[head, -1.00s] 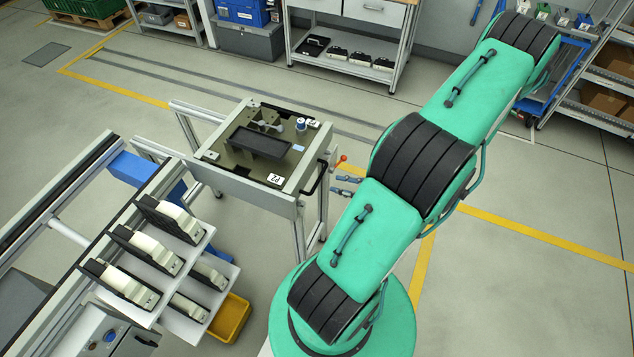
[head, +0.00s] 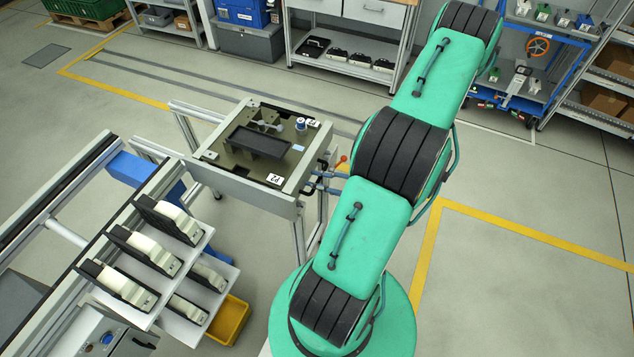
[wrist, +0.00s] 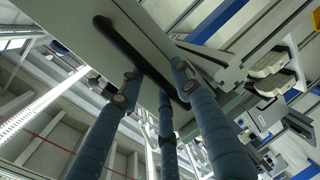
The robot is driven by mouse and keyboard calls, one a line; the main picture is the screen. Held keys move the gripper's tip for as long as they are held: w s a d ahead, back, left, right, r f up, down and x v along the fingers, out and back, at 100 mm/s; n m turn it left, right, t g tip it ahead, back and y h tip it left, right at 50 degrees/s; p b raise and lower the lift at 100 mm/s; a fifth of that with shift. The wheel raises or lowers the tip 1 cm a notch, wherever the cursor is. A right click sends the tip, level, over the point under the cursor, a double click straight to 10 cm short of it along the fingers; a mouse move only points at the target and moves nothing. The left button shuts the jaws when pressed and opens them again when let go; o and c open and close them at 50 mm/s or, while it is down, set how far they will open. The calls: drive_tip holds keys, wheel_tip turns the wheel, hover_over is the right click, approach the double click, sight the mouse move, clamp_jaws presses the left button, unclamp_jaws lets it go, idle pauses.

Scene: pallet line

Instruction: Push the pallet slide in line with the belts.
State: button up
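The pallet slide (head: 243,187) is a grey metal frame on legs, carrying a dark olive pallet (head: 285,163) labelled P2. It stands beyond the upper right end of the belts (head: 150,198), offset to their right. A black bar handle is on its right side, partly hidden in the head view; the handle shows clearly in the wrist view (wrist: 135,55). My gripper (head: 311,181) is at this side, its blue-grey fingers spread around the handle. In the wrist view my gripper (wrist: 145,70) has fingers on both sides of the bar; contact is unclear.
A red-knobbed lever (head: 343,159) sits close to my fingers on the slide's right side. White shelves (head: 160,262) with several black-and-white parts stand beside the belt. A yellow bin (head: 230,322) lies below. Floor right of my arm is clear.

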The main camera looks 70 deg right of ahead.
clamp_jaws()
drive_tip(key=shift+w, duration=0.1)
idle(0.3)
drive_tip(key=r+p+x, duration=0.1)
drive_tip(key=r+x, duration=0.1)
drive_tip(key=x, duration=1.1)
drive_tip(key=w+r+p+x, duration=0.1)
drive_tip(key=r+p+x, duration=0.1)
drive_tip(key=x, duration=1.1)
drive_tip(key=r+p+x, duration=0.1)
drive_tip(key=r+x, duration=0.3)
drive_tip(key=x, duration=0.9)
drive_tip(key=shift+w+a+f+p, duration=0.15)
drive_tip(key=shift+w+p, duration=0.2)
drive_tip(key=shift+w, duration=1.05)
